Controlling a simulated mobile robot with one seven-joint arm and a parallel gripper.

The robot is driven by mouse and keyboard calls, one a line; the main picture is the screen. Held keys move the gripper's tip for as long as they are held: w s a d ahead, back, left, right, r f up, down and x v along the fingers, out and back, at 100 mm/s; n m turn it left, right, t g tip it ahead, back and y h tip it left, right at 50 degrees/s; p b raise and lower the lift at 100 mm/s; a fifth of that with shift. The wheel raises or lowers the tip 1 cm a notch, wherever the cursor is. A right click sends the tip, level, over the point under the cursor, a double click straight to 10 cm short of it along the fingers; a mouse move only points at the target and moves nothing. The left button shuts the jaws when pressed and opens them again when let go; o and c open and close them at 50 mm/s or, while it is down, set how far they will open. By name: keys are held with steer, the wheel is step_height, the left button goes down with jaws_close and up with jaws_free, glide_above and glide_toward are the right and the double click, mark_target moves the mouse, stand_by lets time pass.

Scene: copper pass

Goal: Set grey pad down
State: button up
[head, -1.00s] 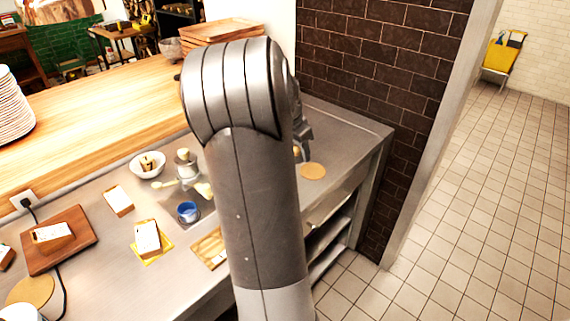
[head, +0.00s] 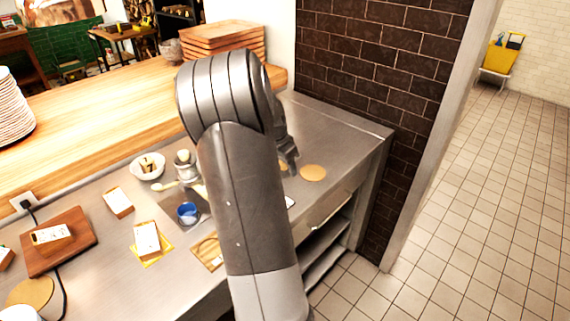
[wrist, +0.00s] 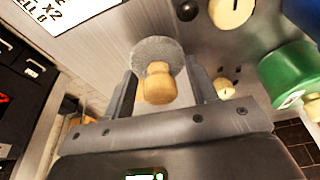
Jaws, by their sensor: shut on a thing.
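My gripper (wrist: 162,80) is shut on the tan knob of a round grey pad (wrist: 155,50) in the wrist view. The knob sits between the two fingers and the pad's speckled grey disc shows beyond it. In the head view my gripper (head: 289,157) is partly hidden behind my arm, over the right part of the steel counter (head: 345,135), left of a round tan disc (head: 313,172). The pad is not clearly visible there, and I cannot tell whether it touches anything.
A blue cup (head: 188,213), a white bowl (head: 148,167), small labelled blocks (head: 147,238) and a brown board (head: 75,257) stand on the counter's left part. A brick wall (head: 385,60) rises behind its right end. A green cylinder (wrist: 290,72) shows in the wrist view.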

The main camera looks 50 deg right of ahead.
steer(key=shift+f, duration=0.15)
steer(key=o, duration=1)
steer(key=shift+c, duration=0.2)
steer(key=v, duration=1.2)
steer(key=shift+r, duration=0.4)
steer(key=s+a+r+n+t+y, duration=0.1)
steer(key=s+a+r+n+t, duration=0.2)
steer(key=a, duration=0.8)
steer(key=a+r+n+y, duration=0.1)
steer(key=a+r+n, duration=0.2)
steer(key=a+n, duration=0.5)
steer(key=s+a+f+n+t, duration=0.1)
steer(key=s+a+n, duration=0.3)
steer(key=a, duration=0.5)
steer(key=s+a+n+t+y, duration=0.1)
steer(key=s+a+n, duration=0.3)
steer(key=s+a, duration=0.5)
steer(key=shift+a+f+t, duration=0.35)
steer(key=shift+a+t, duration=0.05)
steer(key=shift+a, duration=0.25)
